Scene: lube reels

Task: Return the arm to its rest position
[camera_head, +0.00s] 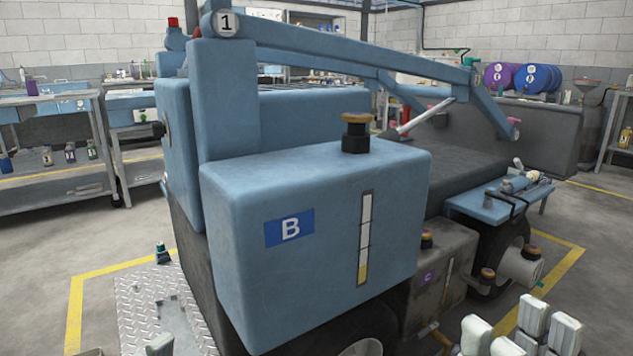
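A long blue boom arm marked 1 (350,48) sits on a post on the blue machine. It slopes down to the right from its pivot, and its far end bends down over the machine's rear. A grey cylinder rod (425,118) shows beneath it. My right gripper (520,335) is at the lower right edge, with pale finger pads apart and nothing seen between them. It is well away from the boom. Pale tips at the lower left edge look like my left gripper (127,350); most of it is cut off.
The blue tank marked B (310,235) with a capped filler (356,132) fills the middle. A blue side shelf (500,202) holds a tool. Grey benches (55,185) stand at left, purple and blue drums (535,78) at back right. Floor is open at left.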

